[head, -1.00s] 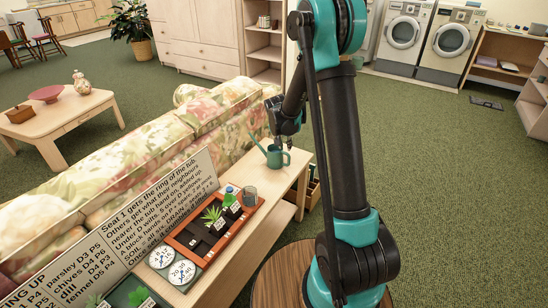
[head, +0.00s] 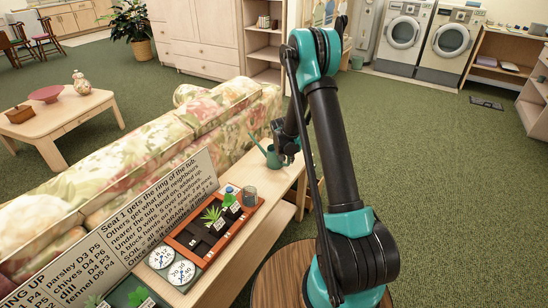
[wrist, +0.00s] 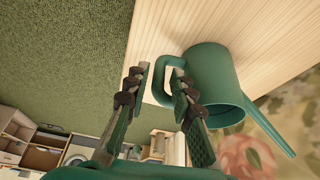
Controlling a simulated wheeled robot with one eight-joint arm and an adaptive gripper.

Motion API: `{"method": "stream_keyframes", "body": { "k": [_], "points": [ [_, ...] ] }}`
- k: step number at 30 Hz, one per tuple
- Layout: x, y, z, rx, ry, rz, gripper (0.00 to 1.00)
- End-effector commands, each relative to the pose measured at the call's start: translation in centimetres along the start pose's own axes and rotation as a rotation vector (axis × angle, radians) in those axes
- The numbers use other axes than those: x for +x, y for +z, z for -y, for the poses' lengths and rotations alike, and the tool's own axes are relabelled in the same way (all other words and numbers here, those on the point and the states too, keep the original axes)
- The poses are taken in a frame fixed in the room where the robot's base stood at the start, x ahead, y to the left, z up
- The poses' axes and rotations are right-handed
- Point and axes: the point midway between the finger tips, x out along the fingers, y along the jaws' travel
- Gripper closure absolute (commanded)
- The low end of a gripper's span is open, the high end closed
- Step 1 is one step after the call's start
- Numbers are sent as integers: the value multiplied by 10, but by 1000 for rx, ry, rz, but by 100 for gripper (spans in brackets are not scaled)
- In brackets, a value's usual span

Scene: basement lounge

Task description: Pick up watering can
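The green watering can (head: 272,159) stands upright at the far end of the wooden console table behind the sofa. Its long spout points to the upper left in the head view. In the wrist view the can (wrist: 212,75) is close, with its loop handle towards my gripper (wrist: 158,78). My gripper is open, with a finger on either side of the handle's outer bar. I cannot tell whether either finger touches it. In the head view my gripper (head: 290,149) is at the can's right side and hides part of the handle.
The floral sofa (head: 150,150) runs along the table's left side. Green carpet is clear to the right.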

Motion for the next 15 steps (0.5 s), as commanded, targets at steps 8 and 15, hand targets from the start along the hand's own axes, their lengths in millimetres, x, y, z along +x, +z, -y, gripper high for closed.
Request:
{"method": "stream_keyframes", "body": {
  "k": [8, 15],
  "points": [
    [39, 0, 0, 1, 0, 0, 76],
    [52, 0, 0, 0, 0, 0, 76]
  ]
}}
